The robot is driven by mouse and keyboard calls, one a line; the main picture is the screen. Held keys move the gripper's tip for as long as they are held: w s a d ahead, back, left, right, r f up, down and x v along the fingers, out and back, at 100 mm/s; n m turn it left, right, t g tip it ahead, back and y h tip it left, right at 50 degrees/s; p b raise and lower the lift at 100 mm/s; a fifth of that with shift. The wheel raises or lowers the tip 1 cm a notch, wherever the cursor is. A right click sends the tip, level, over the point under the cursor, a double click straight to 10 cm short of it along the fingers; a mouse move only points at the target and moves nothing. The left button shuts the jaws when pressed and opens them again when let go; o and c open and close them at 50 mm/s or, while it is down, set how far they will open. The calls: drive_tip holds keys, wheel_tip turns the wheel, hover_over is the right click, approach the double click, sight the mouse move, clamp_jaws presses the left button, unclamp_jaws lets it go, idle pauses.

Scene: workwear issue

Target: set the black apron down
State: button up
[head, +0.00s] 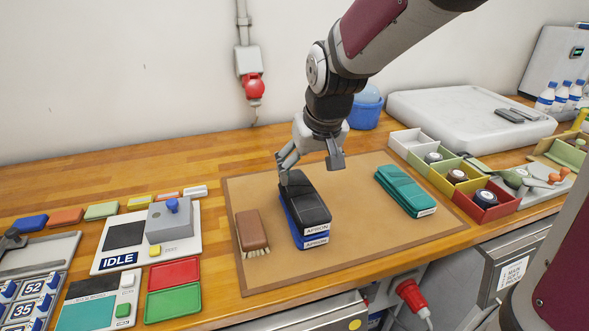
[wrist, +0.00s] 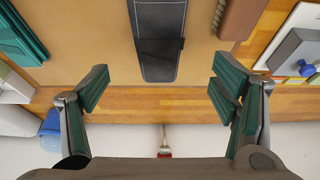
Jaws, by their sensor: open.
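The black apron (head: 305,207) is a folded pack labelled APRON. It lies on top of a blue apron pack (head: 312,238) on the brown mat (head: 357,241). My gripper (head: 312,158) is open above the far end of the black apron. In the wrist view the black apron (wrist: 160,38) lies at the top centre, apart from the spread fingers of my gripper (wrist: 164,92). Nothing is between the fingers.
A green pack (head: 404,191) lies on the mat's right side and a brown brush (head: 252,231) on its left. Bins with rolls (head: 483,207) stand right of the mat. A device marked IDLE (head: 147,242) and red and green trays (head: 173,274) are on the left.

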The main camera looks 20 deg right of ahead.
drive_tip(key=s+r, duration=0.2)
drive_tip(key=s, duration=1)
drive_tip(key=s+r, duration=0.3)
drive_tip(key=s, duration=0.9)
drive_tip(key=shift+s+d+g, duration=0.15)
drive_tip(key=shift+s+g, duration=0.15)
drive_tip(key=shift+r, duration=0.1)
drive_tip(key=shift+r+p, duration=0.6)
drive_tip(key=shift+r, duration=0.15)
